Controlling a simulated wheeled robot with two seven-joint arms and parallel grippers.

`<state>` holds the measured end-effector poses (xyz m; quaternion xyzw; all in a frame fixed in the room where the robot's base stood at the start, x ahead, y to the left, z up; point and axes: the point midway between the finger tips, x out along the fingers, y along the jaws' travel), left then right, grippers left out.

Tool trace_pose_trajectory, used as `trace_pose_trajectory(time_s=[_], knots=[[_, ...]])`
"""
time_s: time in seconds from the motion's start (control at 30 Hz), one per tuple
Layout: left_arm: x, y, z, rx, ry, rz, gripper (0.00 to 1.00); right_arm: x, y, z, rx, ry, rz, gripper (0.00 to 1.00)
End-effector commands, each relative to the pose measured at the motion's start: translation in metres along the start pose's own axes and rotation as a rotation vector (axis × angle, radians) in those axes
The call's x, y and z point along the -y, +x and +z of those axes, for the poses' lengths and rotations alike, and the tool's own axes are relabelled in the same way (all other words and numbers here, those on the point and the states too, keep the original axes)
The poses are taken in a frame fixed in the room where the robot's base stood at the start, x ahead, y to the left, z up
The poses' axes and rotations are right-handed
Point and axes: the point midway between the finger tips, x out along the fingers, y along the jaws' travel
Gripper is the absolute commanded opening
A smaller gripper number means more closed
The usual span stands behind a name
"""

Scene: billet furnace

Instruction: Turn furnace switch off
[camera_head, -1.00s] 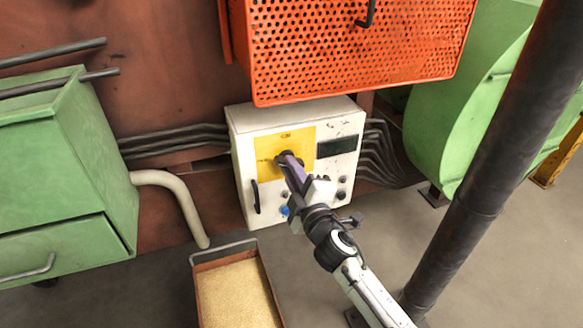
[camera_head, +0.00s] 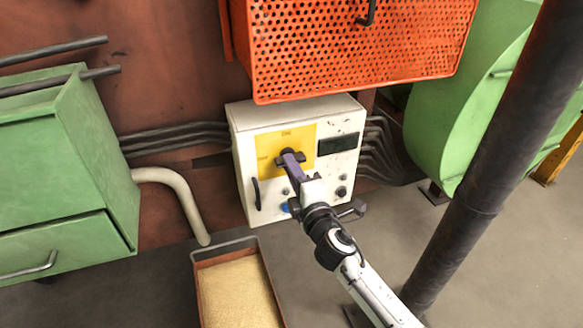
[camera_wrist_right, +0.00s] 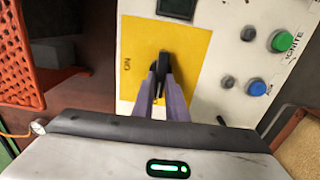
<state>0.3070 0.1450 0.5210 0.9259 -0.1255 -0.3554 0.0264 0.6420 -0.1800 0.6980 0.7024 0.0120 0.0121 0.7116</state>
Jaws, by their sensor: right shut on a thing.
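The furnace control box (camera_head: 246,119) is white with a yellow panel (camera_head: 301,133) on its front. A black rotary switch (camera_head: 284,158) sits on this panel. It also shows in the right wrist view (camera_wrist_right: 164,62), where the yellow panel (camera_wrist_right: 135,45) bears the letters "ON". My right gripper (camera_head: 290,160) reaches up to the panel, its purple fingers shut on the switch knob. In the right wrist view the fingers (camera_wrist_right: 163,84) close on both sides of the knob, hiding part of it. My left gripper is not in view.
Green and blue buttons (camera_wrist_right: 282,41) sit beside the panel. An orange perforated cover (camera_head: 350,50) hangs above the box. A dark post (camera_head: 480,160) stands at the right. A tray of yellow grains (camera_head: 238,290) lies below. A green cabinet (camera_head: 60,170) stands left.

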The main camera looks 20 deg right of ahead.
Motion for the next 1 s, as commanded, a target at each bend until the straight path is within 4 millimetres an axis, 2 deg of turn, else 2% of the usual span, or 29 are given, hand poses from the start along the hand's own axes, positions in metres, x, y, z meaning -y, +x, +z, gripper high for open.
trace_pose_trajectory(time_s=[0.17, 0.2, 0.3, 0.67, 0.77, 1.0], knots=[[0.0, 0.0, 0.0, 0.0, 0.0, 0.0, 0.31, 0.001, 0.0, 0.0, 0.0, -0.006, 0.0, 0.0], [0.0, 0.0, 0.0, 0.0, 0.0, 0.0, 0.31, 0.001, 0.0, 0.0, 0.0, -0.006, 0.0, 0.14], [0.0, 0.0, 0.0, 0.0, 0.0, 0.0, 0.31, 0.0, 0.0, 0.0, 0.0, -0.005, 0.0, 0.31], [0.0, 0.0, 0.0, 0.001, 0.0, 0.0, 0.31, 0.001, -0.004, 0.0, 0.0, -0.002, -0.001, 0.31], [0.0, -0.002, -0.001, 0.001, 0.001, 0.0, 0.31, 0.001, -0.016, 0.0, -0.001, -0.002, -0.002, 0.31], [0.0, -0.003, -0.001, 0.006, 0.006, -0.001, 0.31, 0.002, -0.064, 0.0, 0.0, -0.002, -0.003, 0.31]])
